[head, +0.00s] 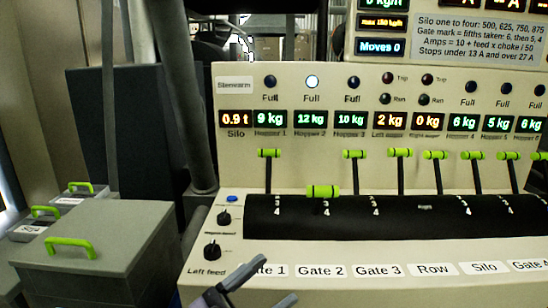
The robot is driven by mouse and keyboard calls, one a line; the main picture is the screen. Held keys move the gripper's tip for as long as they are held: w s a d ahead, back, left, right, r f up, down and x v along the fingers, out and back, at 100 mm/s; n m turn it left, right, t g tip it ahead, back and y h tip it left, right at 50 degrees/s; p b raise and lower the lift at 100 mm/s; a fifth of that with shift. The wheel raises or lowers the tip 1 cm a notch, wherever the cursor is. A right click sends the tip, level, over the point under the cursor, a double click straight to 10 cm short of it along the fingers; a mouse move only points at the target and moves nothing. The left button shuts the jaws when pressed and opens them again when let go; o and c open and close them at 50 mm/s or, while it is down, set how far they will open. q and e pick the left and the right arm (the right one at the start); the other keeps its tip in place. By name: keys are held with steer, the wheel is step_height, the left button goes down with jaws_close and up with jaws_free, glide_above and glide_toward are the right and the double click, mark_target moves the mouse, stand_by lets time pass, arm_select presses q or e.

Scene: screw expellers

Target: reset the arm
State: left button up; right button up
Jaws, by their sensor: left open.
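My left gripper (262,288) shows at the bottom edge, in front of the cream control console (350,260). Its two fingers are apart with nothing seen between them. It is below and left of the Gate 1 and Gate 2 labels, near the Left feed knob (212,250). Most of my left arm is out of the picture. My right gripper is not in view.
Green-topped levers stand along the console; the Gate 2 lever (322,191) sits lower than the others. The second Full lamp (312,82) is lit. A grey box (100,245) with a green handle stands at left. A grey post (197,100) rises beside the console.

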arm_select(q)
steer(key=a+f+n+t+y+p, duration=0.2)
steer(key=a+f+n+t+y, duration=0.4)
steer(key=a+f+n+y, duration=0.55)
steer(key=s+a+f+n+g+y+p, duration=0.1)
steer(key=s+a+f+g+y, duration=0.2)
steer(key=s+f, duration=0.4)
steer(key=s+a+f+n+g+y, duration=0.2)
steer(key=s+a+f+g+y, duration=0.1)
steer(key=s+f, duration=0.4)
step_height(320, 180, down, 3)
steer(key=shift+a+r+g+y+p, duration=0.1)
steer(key=shift+a+g+y+p, duration=0.25)
steer(key=shift+a+y, duration=0.4)
steer(key=shift+s, duration=0.1)
